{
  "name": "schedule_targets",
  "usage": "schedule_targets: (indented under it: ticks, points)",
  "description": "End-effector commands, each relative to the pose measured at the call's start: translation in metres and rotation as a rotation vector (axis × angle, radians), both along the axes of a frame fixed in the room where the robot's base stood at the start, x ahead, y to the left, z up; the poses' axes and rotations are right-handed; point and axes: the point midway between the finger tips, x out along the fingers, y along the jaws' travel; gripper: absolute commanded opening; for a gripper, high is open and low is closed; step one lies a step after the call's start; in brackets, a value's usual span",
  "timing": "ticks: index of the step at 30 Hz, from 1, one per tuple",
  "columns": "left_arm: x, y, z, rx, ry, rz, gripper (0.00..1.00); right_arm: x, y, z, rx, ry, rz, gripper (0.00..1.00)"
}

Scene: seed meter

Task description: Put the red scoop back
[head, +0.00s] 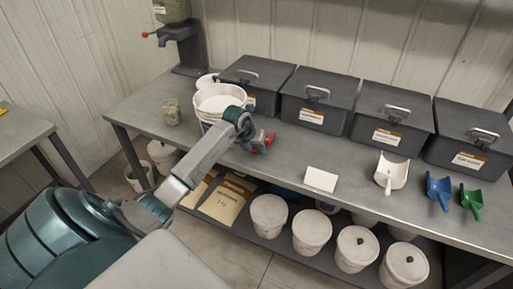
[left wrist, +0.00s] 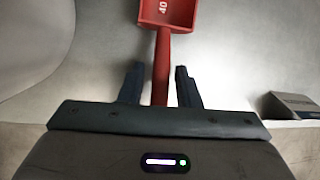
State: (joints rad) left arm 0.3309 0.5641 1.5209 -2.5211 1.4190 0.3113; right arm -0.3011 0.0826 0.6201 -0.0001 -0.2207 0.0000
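The red scoop (head: 264,141) lies on the grey bench, to the right of the white buckets. In the left wrist view the red scoop (left wrist: 166,20) has its bowl at the top edge, marked 40, and its handle runs down toward my gripper. My left gripper (head: 258,146) is low over the bench at the scoop. In the left wrist view my left gripper (left wrist: 160,82) is open, with one finger on each side of the handle and a gap on both sides. My right gripper is not in view.
A white scoop (head: 391,172), a blue scoop (head: 438,188) and a green scoop (head: 471,201) lie at the right of the bench (head: 275,170). Black lidded bins (head: 320,100) line the back. A white card (head: 321,179) is near the front edge. White buckets (head: 219,99) stand left.

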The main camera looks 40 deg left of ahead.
Motion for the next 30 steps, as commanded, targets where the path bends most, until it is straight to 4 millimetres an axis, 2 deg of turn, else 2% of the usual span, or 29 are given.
schedule_targets:
  ticks: [8,11,13,17,24,30]
  points:
    - [0.0,0.0,0.001,0.0,0.0,0.0,0.35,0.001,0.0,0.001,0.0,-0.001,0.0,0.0]
    - [0.0,0.0,0.005,0.0,0.0,0.0,0.35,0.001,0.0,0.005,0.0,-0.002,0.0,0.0]
    - [-0.002,0.001,0.009,0.003,-0.002,0.0,0.35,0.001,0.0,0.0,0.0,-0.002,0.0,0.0]
    - [-0.013,0.003,0.03,0.006,-0.004,-0.002,0.35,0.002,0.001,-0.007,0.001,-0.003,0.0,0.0]
    - [-0.035,0.006,0.077,0.005,-0.004,-0.001,0.35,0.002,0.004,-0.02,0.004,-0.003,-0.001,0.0]
    - [-0.047,0.007,0.103,0.002,0.0,0.001,0.35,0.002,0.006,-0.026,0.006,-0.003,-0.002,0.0]
